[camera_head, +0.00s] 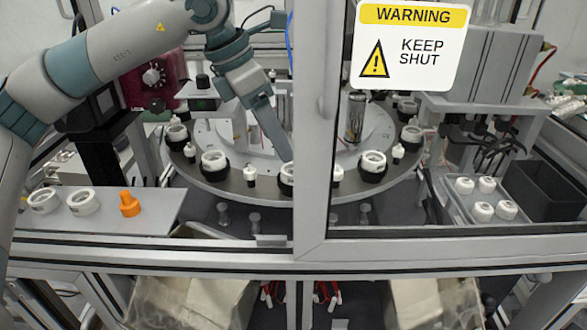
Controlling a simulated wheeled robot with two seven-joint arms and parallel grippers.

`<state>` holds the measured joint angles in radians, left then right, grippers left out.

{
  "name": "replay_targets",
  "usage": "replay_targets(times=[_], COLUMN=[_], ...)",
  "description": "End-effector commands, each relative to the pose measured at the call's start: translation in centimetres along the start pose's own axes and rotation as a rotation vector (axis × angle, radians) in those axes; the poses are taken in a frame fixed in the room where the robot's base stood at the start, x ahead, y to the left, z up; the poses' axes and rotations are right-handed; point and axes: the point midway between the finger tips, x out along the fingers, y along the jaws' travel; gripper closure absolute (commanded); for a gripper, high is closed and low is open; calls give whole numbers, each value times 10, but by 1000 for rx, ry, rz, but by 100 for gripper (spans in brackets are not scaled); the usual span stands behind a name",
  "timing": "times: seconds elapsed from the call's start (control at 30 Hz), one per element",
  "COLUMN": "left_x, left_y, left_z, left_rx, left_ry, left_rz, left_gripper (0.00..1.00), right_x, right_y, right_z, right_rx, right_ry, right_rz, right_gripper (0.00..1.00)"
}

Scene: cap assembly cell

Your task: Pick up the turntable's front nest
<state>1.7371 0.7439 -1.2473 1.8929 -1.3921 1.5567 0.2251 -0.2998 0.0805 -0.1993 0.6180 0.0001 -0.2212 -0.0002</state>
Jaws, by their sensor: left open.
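The round turntable (225,185) stands behind the cell's front frame, with several dark nests around its rim. The front nest (286,180) holds a white ring-shaped part (286,170), and its right side is hidden behind the door post. My left gripper (279,155) reaches down from the upper left, its fingers just above and behind the front nest. It is open; whether it touches the white part I cannot tell. My right gripper is not in view.
The door post (313,130) stands close to the right of my left gripper. A shelf (160,215) at left carries two white rings (83,202) and an orange piece (130,204). At right are a tray of white caps (485,210) and a black bin (545,188).

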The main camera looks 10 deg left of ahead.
Motion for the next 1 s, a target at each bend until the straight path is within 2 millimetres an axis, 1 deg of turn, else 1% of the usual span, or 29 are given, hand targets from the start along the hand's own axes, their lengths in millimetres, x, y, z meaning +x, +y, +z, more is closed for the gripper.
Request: replay_targets(times=[0.03, 0.1, 0.2, 0.53, 0.67, 0.87, 1.0], left_x=[5, 13, 20, 23, 25, 38, 54], left_y=[0, 0, 0, 0, 0, 1, 2], left_z=[1, 0, 0, 0, 1, 3, 4], left_rx=[-1, 0, 0, 0, 0, 0, 0], left_ry=[2, 2, 0, -1, 0, 2, 2], left_rz=[-1, -1, 0, 1, 1, -1, -2], left_gripper=[40, 40, 40, 40, 40, 40, 40], right_x=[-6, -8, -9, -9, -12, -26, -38], right_y=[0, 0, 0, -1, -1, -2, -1], right_z=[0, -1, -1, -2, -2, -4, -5], right_rx=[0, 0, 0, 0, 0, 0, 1], right_ry=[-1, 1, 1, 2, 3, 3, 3], right_rz=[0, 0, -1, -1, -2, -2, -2], right_gripper=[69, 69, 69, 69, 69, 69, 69])
